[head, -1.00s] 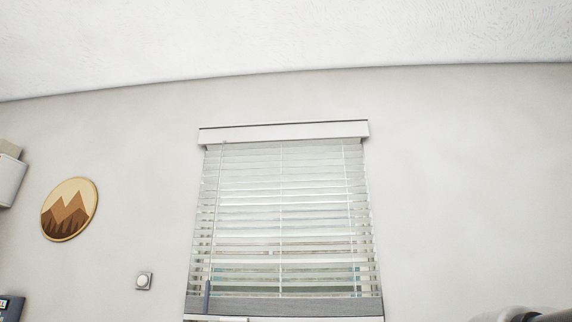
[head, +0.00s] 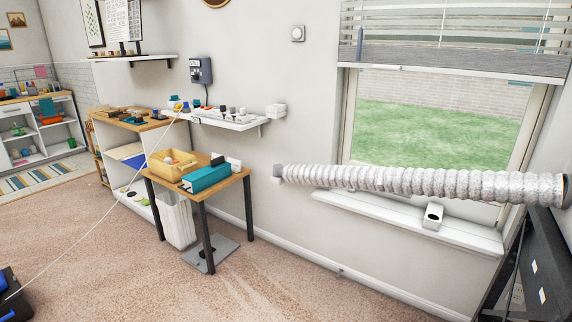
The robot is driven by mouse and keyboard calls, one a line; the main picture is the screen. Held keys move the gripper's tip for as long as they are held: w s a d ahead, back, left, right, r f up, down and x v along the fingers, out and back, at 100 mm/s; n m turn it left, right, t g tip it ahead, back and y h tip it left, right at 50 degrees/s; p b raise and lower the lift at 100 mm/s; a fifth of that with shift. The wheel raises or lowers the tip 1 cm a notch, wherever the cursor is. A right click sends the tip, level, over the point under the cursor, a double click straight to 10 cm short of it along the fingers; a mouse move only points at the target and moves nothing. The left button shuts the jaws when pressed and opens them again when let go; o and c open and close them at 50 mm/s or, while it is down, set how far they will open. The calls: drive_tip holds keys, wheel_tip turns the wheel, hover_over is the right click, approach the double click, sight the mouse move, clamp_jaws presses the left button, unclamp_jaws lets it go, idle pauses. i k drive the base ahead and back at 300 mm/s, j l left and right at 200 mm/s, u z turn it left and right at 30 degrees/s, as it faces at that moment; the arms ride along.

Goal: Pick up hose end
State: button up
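A silver ribbed foil hose (head: 420,183) runs across the right half of the head view, in front of the window. Its left end (head: 281,173) has a pale grey fitting and appears to be in front of the wall, left of the window. Its right end (head: 566,191) has a dark ring at the picture's edge. I cannot tell which end the task means, nor what bears the hose. My gripper is not in view.
A small table (head: 237,178) holds a yellow bin (head: 172,172) and a teal box (head: 206,176). A white shelf (head: 235,123) with small items is above. A window sill (head: 400,216) is below the hose. A dark panel (head: 543,262) stands right. Carpet (head: 270,285) is clear.

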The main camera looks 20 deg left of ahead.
sight(277, 169)
drive_tip(key=i+j+u, duration=0.1)
drive_tip(key=i+j, duration=0.25)
drive_tip(key=i+j+u, duration=0.15)
drive_tip(key=i+j, duration=0.15)
drive_tip(key=i, duration=0.2)
drive_tip(key=i+j+u, duration=0.1)
drive_tip(key=i+j, duration=0.2)
drive_tip(key=i, duration=0.15)
drive_tip(key=i+j+u, duration=0.1)
drive_tip(key=i+j, duration=0.15)
drive_tip(key=i, duration=0.2)
drive_tip(key=i+j+u, duration=0.15)
drive_tip(key=i, duration=0.3)
drive_tip(key=i+j+u, duration=0.1)
drive_tip(key=i, duration=0.35)
drive_tip(key=j, duration=0.05)
